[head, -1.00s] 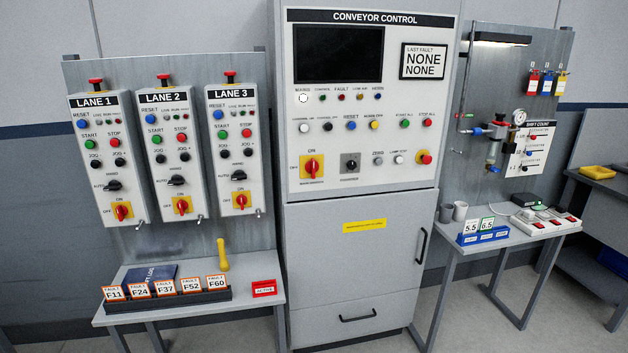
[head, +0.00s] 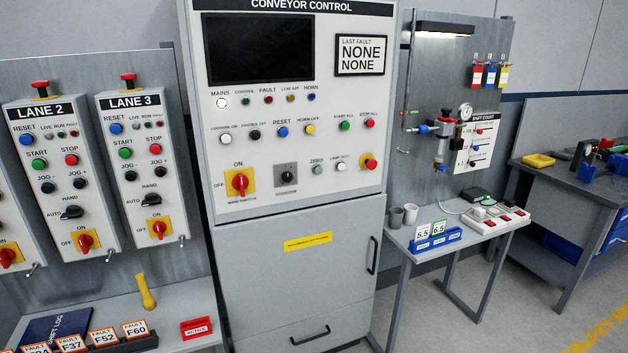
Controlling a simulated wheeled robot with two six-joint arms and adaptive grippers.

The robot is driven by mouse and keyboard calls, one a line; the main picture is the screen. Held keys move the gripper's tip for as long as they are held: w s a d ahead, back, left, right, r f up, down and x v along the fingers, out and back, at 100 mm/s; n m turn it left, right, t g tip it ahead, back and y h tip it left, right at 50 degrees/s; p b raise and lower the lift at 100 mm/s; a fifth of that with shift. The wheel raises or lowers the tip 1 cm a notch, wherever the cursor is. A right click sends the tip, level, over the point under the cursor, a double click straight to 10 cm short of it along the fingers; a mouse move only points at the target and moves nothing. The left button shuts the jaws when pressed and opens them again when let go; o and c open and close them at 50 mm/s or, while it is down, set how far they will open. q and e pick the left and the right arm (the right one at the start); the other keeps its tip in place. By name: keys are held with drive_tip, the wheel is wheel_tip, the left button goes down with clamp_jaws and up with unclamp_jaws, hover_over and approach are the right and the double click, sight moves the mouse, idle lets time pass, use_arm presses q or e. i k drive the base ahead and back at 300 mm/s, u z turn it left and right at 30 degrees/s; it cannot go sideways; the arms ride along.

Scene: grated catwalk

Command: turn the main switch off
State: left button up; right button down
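The main switch (head: 240,182) is a red rotary handle on a yellow plate at the lower left of the conveyor control panel (head: 330,195). Its handle stands upright, pointing at the ON mark above it; the OFF mark is to its left. The white MAINS lamp (head: 221,103) above looks bright. The dark screen (head: 258,48) shows nothing, and the last fault plate (head: 361,54) reads NONE NONE. Neither of my grippers is in the head view.
Lane 2 (head: 38,111) and Lane 3 (head: 134,100) boxes have similar red-yellow switches. A low shelf (head: 185,302) with fault cards stands at left. A side table (head: 455,245) stands right of the cabinet, and a workbench (head: 580,184) farther right. Floor before the side table is clear.

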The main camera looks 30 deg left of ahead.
sight(241, 183)
drive_tip(key=z, duration=0.35)
drive_tip(key=i, duration=0.95)
drive_tip(key=u, duration=0.75)
drive_tip(key=i, duration=0.65)
drive_tip(key=u, duration=0.6)
